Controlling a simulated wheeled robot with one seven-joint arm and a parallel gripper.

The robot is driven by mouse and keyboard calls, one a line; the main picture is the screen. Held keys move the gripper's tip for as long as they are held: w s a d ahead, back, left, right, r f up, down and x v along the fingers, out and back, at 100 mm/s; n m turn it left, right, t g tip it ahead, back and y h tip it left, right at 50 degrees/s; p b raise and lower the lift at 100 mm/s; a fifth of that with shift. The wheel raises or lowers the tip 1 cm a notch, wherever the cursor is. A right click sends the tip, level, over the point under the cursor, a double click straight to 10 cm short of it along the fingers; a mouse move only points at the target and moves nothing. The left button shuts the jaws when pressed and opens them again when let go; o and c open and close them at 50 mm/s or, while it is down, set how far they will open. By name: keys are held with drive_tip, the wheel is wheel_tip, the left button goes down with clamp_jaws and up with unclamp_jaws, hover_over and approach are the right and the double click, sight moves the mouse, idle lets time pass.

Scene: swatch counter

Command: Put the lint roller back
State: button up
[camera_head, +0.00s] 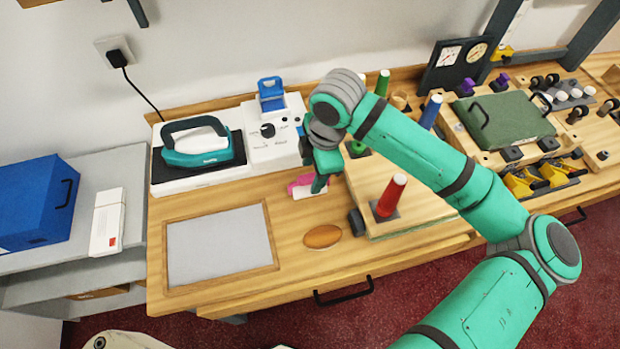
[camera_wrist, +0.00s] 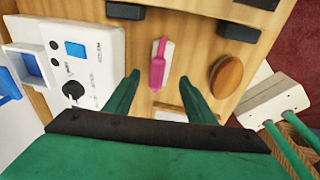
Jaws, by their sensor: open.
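The lint roller, with a pink handle and a white head, lies on the wooden counter (camera_head: 290,245). In the head view its pink part (camera_head: 298,183) shows just left of my gripper (camera_head: 320,184), which partly covers it. In the wrist view the lint roller (camera_wrist: 157,72) lies between and beyond the two green fingertips of my gripper (camera_wrist: 159,82). The fingers are spread and hold nothing. I cannot tell how high they are above the counter. Which place belongs to the roller is not clear from these views.
A white box with a knob (camera_head: 275,148) and a blue holder (camera_head: 271,96) stands behind, beside a teal iron (camera_head: 198,146). A brown oval (camera_head: 322,236) lies in front. A red cone (camera_head: 391,196) stands to the right. A grey framed panel (camera_head: 220,245) lies at left.

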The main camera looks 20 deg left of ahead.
drive_tip(key=shift+s+d+r, duration=0.1)
drive_tip(key=shift+d+r, duration=0.1)
drive_tip(key=shift+r, duration=1.1)
drive_tip(key=shift+d+r, duration=0.2)
drive_tip(key=shift+r, duration=1.05)
